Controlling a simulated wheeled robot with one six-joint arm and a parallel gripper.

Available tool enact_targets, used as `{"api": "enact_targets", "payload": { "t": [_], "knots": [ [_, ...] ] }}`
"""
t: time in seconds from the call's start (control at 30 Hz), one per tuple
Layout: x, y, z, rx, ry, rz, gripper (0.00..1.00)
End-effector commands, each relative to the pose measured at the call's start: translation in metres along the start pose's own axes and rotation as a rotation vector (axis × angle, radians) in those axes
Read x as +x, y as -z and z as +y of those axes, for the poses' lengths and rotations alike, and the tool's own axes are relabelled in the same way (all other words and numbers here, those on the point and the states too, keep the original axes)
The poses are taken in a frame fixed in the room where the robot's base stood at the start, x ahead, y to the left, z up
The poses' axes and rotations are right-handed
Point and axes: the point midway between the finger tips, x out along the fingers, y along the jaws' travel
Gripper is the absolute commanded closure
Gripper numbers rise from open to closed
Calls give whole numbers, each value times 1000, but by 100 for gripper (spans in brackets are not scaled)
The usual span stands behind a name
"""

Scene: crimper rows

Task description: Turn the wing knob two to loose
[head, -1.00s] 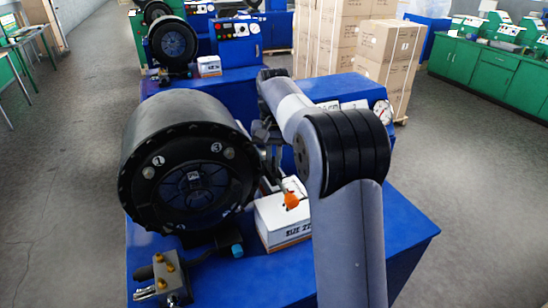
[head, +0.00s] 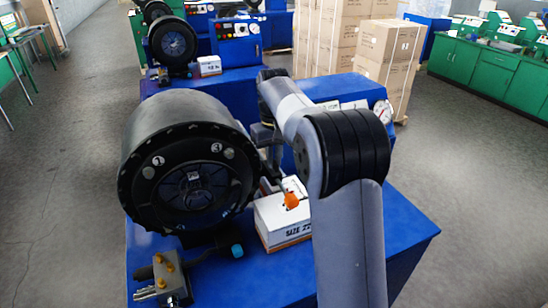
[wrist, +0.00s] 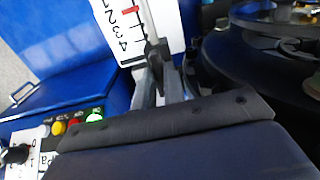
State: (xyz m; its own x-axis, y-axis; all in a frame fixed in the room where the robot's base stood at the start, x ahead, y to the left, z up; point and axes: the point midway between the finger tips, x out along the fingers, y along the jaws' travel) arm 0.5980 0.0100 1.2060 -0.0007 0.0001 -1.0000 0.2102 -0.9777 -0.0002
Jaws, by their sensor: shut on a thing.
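A big black drum head (head: 190,185) stands on a blue bench, with marks 1 and 3 on its face. My gripper (head: 266,133) is just right of the drum's upper side, partly hidden by my arm and the drum. In the wrist view my gripper (wrist: 162,78) is shut on a small black part, apparently the wing knob (wrist: 155,52), beside a white numbered scale (wrist: 128,28) with a red mark. The head view does not show the knob clearly, and its number cannot be read.
A brass-fitted valve block (head: 170,278) is at the front left. A gauge (head: 382,112) is at the right. Stacked cartons (head: 385,45) stand behind.

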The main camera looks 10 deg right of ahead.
Motion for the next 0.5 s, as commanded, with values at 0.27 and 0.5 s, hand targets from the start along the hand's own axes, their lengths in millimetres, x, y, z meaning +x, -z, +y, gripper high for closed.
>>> {"api": "enact_targets", "payload": {
  "t": [0.27, 0.5],
  "knots": [
    [-1, 0, 0, -2, -1, 3, 88],
    [-1, 0, 0, 0, -1, 2, 69]
  ]
}}
